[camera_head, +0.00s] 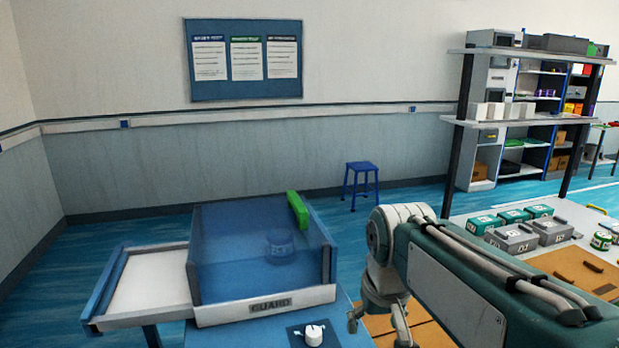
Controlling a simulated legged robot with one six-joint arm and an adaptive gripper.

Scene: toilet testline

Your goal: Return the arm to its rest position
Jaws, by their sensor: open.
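My arm reaches in from the lower right of the head view, with its elbow raised and its wrist hanging down. My gripper (380,318) points downward at the bottom of the view, fingers open, with nothing seen between them. It is right of a small white knob-like piece (314,334) on a dark square plate and apart from it in the picture. The arm hides part of the bench behind it, and the fingertips are close to the lower edge of the view.
A blue see-through box labelled GUARD (240,250), with a green handle (298,209), stands left of my gripper, a white tray (152,280) beside it. A blue stool (361,182) stands behind on open floor.

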